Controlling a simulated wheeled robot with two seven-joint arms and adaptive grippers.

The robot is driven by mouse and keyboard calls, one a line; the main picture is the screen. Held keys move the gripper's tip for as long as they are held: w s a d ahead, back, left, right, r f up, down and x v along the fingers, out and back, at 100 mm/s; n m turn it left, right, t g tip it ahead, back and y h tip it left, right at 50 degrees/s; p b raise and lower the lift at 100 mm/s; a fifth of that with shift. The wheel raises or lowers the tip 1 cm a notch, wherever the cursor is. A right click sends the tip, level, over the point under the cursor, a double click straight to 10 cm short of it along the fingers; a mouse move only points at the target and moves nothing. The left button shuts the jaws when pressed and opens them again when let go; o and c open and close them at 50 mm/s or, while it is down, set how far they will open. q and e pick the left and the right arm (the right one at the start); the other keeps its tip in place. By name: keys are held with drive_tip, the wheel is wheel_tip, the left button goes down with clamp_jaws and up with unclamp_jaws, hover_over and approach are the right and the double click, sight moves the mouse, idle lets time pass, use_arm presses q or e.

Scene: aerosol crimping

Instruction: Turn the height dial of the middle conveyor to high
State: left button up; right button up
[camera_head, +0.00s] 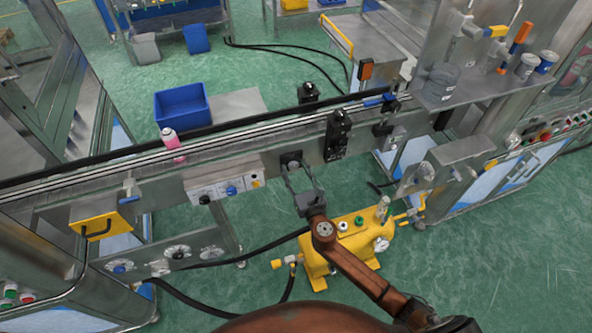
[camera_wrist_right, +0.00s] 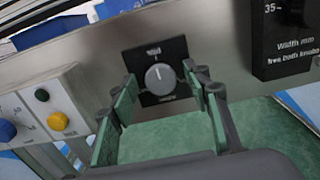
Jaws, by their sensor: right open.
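A round grey dial (camera_wrist_right: 160,78) sits on a square black plate on the middle conveyor's metal side. Its pale pointer mark points roughly upward; the small lettering above and below is too blurred to read. In the head view the black plate (camera_head: 291,158) is partly behind my right gripper (camera_head: 300,174). In the right wrist view that gripper (camera_wrist_right: 163,92) is open, with one green-padded finger on each side of the dial. I cannot tell whether the fingers touch the plate. The dial is not gripped. My left gripper is out of view.
A black display box (camera_wrist_right: 287,38) reading "Width mm" is right of the dial. A white control box with yellow (camera_wrist_right: 57,121) and blue knobs is to its left. A pink bottle (camera_head: 171,140) stands on the conveyor. A yellow machine (camera_head: 350,245) stands below, near my arm.

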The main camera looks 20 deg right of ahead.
drive_tip(key=shift+c, duration=0.4)
drive_tip(key=c, duration=1.1)
